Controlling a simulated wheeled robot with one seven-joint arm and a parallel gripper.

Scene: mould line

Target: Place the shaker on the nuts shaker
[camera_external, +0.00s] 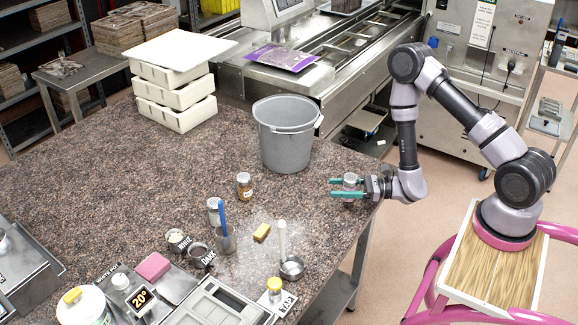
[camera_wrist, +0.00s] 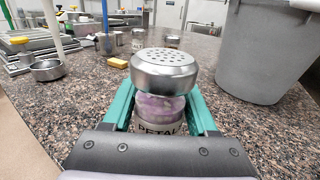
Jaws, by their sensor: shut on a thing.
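My gripper (camera_external: 340,187) has green fingers and is shut around a shaker (camera_external: 350,180) near the right edge of the granite table. In the wrist view my gripper (camera_wrist: 162,95) holds this shaker (camera_wrist: 165,72) upright; it has a perforated silver lid, purple contents and a partly hidden "PETAL" label. A small jar with brown contents and a silver lid, apparently the nuts shaker (camera_external: 244,186), stands on the table to the left of my gripper, apart from it. In the wrist view, a small jar (camera_wrist: 172,41) shows partly behind the held shaker's lid; its contents are unclear.
A grey bucket (camera_external: 286,140) stands behind the gap between gripper and jar. Another silver-lidded container (camera_external: 213,208), a blue-handled tool (camera_external: 223,222), a yellow block (camera_external: 261,232) and a ladle (camera_external: 291,267) stand nearer the front. The table between gripper and jar is clear.

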